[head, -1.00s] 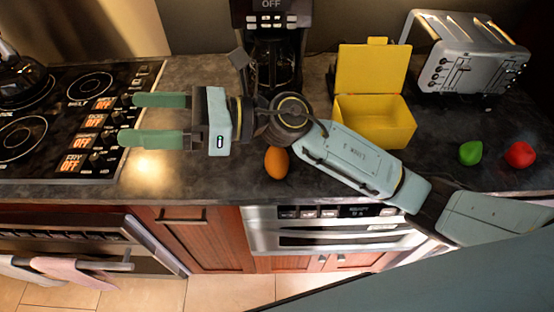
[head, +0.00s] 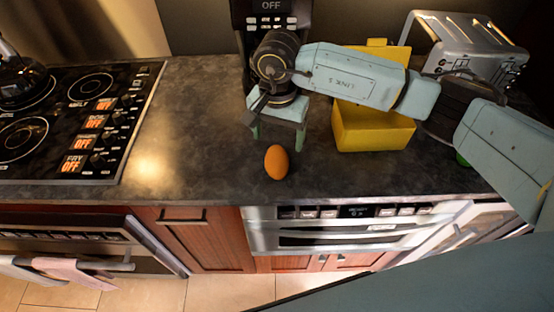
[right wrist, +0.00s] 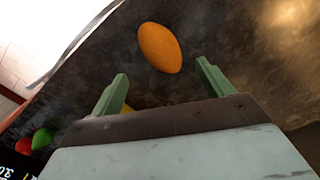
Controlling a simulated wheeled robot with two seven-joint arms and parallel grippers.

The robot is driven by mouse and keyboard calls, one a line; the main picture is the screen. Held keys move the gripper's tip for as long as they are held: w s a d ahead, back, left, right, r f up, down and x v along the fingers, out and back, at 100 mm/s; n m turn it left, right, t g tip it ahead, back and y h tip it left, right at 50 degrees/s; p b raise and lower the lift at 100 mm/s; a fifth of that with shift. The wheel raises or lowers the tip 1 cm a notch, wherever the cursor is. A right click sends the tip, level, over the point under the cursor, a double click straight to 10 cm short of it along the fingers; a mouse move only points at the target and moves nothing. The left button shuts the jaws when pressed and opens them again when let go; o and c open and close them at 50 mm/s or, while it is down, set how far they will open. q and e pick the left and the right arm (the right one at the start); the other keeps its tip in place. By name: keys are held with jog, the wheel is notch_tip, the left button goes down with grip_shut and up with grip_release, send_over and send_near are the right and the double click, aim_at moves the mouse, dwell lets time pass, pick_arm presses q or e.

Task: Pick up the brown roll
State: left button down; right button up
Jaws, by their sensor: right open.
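The brown roll (head: 277,162) is an orange-brown oval on the dark countertop, near its front edge. My right gripper (head: 278,145) is just behind it in the head view, with its green fingers pointing down and toward the front edge. In the right wrist view the roll (right wrist: 160,47) lies ahead of the two spread fingers (right wrist: 163,82), roughly between their lines. The gripper is open and empty. I cannot tell whether the fingertips are at the roll's height. My left gripper is not in view.
A yellow open box (head: 372,129) stands right of the roll, partly behind my right arm. A coffee maker (head: 270,12) and a toaster (head: 470,45) are at the back. The stove (head: 75,120) is at the left. The counter left of the roll is clear.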

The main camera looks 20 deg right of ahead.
aim_at(277, 156)
notch_tip(277, 156, down, 9)
jog(key=shift+r+p, duration=0.1)
jog(key=shift+p, duration=0.55)
jog(key=c, duration=1.1)
